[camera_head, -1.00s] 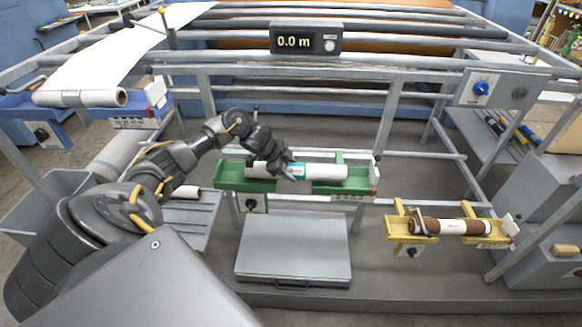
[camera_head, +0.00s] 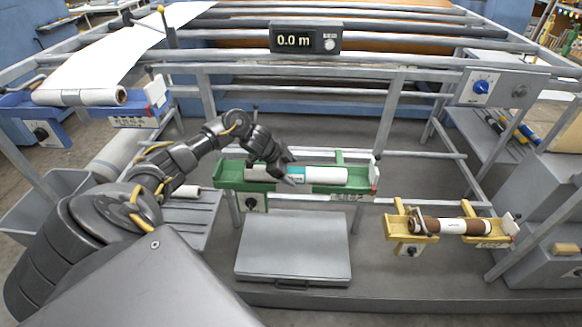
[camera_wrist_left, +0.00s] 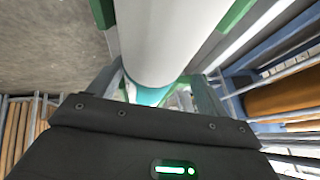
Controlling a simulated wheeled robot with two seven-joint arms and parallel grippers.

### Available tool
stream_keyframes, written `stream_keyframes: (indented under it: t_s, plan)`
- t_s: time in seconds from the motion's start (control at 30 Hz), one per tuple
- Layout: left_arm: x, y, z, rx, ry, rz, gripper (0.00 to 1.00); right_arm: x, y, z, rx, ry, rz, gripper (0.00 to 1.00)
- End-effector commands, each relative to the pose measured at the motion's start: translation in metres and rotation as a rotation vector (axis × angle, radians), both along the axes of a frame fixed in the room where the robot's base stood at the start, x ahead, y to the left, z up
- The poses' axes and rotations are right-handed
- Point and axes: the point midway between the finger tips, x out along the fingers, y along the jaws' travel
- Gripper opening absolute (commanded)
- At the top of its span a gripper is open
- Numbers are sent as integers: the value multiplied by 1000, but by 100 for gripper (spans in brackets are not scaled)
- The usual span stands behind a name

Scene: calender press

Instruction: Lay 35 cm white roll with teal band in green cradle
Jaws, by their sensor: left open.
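The white roll with a teal band (camera_head: 325,175) lies lengthwise in the green cradle (camera_head: 229,178), between its end walls in the head view. My left gripper (camera_head: 288,179) is at the teal band, left of the roll's middle, and hides part of the roll there. In the left wrist view the white roll (camera_wrist_left: 172,35) runs away from the gripper, and the teal band (camera_wrist_left: 150,95) sits between the two open fingers (camera_wrist_left: 158,88). Whether the fingers touch the roll is unclear. My right gripper is not in view.
A yellow cradle (camera_head: 397,228) with a brown and white roll (camera_head: 462,227) stands to the right. A blue cradle (camera_head: 60,113) with a white roll (camera_head: 85,97) is at the left. Frame bars cross behind the green cradle. A grey box (camera_head: 293,250) lies in front below.

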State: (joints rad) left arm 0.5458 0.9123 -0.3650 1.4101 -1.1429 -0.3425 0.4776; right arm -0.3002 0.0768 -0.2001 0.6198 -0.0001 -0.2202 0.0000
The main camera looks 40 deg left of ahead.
Motion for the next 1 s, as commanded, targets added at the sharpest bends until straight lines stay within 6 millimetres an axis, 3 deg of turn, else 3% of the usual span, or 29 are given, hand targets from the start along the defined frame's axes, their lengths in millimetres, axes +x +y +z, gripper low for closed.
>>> stream_keyframes:
  t_s: [0.17,0.6,1.0]
  plan:
    - [-8,5,14,1,-3,0,78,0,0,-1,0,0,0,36]
    - [-47,25,79,2,-4,-1,78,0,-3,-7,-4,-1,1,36]
    - [-53,27,90,-1,-3,0,78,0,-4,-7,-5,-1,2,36]
